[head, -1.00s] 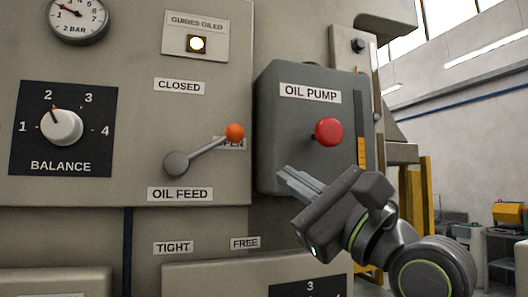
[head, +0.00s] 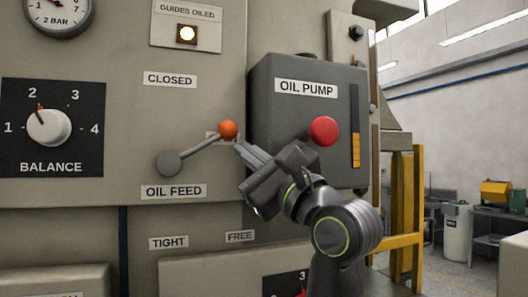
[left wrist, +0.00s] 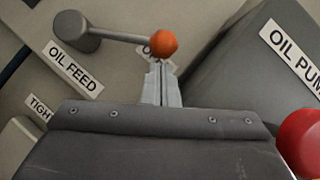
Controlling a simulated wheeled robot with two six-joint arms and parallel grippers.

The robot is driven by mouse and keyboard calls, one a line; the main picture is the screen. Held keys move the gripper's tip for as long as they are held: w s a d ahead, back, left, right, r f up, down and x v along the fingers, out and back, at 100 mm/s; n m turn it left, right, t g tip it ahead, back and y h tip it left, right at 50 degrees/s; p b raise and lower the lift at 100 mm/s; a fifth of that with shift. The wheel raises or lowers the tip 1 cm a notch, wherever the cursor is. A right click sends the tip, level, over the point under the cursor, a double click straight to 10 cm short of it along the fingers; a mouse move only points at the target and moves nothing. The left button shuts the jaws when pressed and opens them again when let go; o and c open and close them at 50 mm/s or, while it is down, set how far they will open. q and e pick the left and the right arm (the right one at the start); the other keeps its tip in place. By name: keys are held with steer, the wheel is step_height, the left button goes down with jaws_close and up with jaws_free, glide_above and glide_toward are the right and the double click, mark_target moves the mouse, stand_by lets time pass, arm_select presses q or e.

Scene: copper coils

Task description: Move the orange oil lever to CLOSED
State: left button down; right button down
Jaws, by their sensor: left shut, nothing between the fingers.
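The oil lever has an orange ball knob (head: 228,130) on a grey rod that runs up and right from a round grey hub (head: 169,163). It points at the partly hidden OPEN label, below and right of the CLOSED label (head: 170,80). My left gripper (head: 240,147) is shut and empty, its fingertips just below and right of the knob. In the left wrist view the knob (left wrist: 163,43) shows just beyond the fingertips (left wrist: 161,72). I cannot tell whether they touch it. My right gripper is in neither view.
The grey oil pump box (head: 290,105) juts out right of the lever, with a red button (head: 323,131) close above my left wrist. A balance dial (head: 49,127) is at the left. The panel face between the lever and the CLOSED label is clear.

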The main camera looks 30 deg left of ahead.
mark_target(236, 132)
arm_select(q)
steer(key=shift+w+a+r, duration=0.15)
steer(key=shift+a+r, duration=0.05)
steer(key=shift+a, duration=0.2)
steer(key=shift+r, duration=0.15)
steer(key=shift+s+a+r+n+g+p, duration=0.1)
steer(key=shift+s+r+n+g+p, duration=0.05)
steer(key=shift+r+n+g+p, duration=0.35)
steer(key=shift+s+a+r+n+g+p, duration=0.1)
steer(key=shift+r+n+g+p, duration=0.2)
steer(key=shift+r+n+p, duration=0.3)
steer(key=s+a+r+n+g+p, duration=0.1)
steer(key=r+n, duration=0.1)
steer(key=s+a+r+n+g+h+p, duration=0.1)
steer(key=s+a+r+p, duration=0.1)
steer(key=s+a+r+n+g+h+p, duration=0.1)
steer(key=s+r+n+p, duration=0.1)
steer(key=r, duration=0.1)
steer(key=shift+s+a+n, duration=0.25)
steer(key=shift+n, duration=0.05)
stand_by(0.3)
